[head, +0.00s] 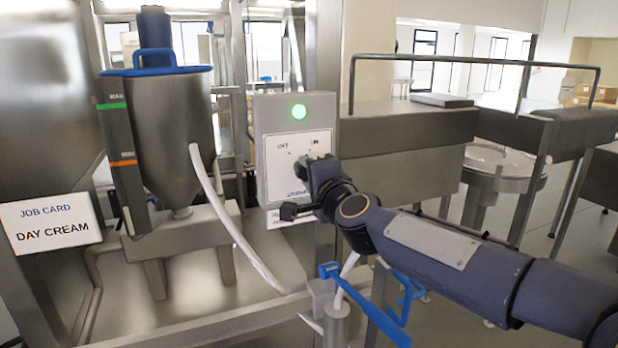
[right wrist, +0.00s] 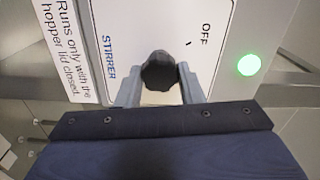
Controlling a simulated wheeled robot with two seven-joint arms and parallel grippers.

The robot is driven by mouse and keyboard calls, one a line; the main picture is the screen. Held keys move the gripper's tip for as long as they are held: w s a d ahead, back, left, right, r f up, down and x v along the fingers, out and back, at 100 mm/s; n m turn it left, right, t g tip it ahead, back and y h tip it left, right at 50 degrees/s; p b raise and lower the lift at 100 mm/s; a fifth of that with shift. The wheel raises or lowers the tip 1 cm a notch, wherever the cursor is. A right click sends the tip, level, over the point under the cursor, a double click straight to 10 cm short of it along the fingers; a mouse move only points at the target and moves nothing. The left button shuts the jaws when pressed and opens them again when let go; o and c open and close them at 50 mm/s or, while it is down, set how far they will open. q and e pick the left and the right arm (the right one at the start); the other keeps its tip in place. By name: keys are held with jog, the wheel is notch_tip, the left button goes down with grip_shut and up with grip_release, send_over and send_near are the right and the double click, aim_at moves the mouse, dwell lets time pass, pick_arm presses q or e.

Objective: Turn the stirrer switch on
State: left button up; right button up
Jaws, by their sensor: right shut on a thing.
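The stirrer switch box (head: 264,170) is a grey box with a white panel, marked OFF at upper left and ON at upper right. Its black knob (right wrist: 159,72) sits between the fingers of my right gripper (right wrist: 158,88) in the right wrist view. That gripper (head: 318,172) is shut on the knob and hides most of it in the head view. I cannot tell which mark the knob points to. A green light (head: 299,112) glows on top of the box; it also glows in the wrist view (right wrist: 249,65). My left gripper is out of view.
The steel hopper (head: 175,118) stands left of the box with its blue-rimmed lid (head: 157,70) down. A label by the switch (right wrist: 68,45) says it runs only with the hopper lid closed. A pale hose (head: 225,215) and blue handle (head: 372,310) are below.

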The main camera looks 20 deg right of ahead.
jog(key=shift+m, duration=0.3)
dwell(0.4)
jog(key=o, duration=1)
jog(key=s, duration=0.7)
jog(key=shift+s+a, duration=0.25)
jog(key=shift+s, duration=0.15)
